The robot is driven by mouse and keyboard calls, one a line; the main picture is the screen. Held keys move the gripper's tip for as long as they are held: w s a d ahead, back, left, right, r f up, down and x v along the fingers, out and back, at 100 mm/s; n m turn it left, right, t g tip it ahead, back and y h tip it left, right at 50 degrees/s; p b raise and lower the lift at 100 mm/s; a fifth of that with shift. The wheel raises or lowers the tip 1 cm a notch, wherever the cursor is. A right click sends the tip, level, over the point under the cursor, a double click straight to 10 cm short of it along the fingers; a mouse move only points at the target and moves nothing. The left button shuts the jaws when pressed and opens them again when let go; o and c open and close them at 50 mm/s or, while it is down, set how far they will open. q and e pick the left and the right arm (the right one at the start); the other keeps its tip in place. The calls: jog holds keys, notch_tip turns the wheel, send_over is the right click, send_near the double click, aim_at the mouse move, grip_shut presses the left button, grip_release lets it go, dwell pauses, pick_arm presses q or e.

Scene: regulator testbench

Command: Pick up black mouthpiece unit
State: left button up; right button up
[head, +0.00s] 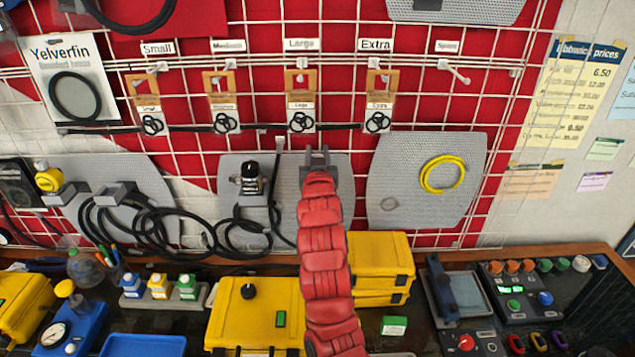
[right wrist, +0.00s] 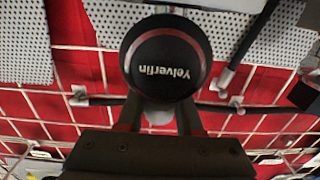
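In the right wrist view a round black mouthpiece unit (right wrist: 164,58) with a dark red ring and upside-down "Yelverfin" lettering fills the upper middle. My right gripper (right wrist: 160,112) has one finger on each side of its pale lower part and appears shut on it; the disc hides the fingertips. In the head view the right gripper (head: 318,158) points at the wall, in front of the upper right of the middle grey panel (head: 342,190). The unit is hidden there by the gripper. My left gripper is out of view.
A black first-stage part (head: 251,180) and a dark hose (head: 279,160) hang left of the gripper. A yellow coil (head: 440,174) hangs on the right panel. Packets (head: 301,97) hang above. Yellow cases (head: 380,268) and control boxes (head: 520,290) stand on the bench below.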

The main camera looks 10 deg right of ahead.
grip_shut()
dwell(1.0)
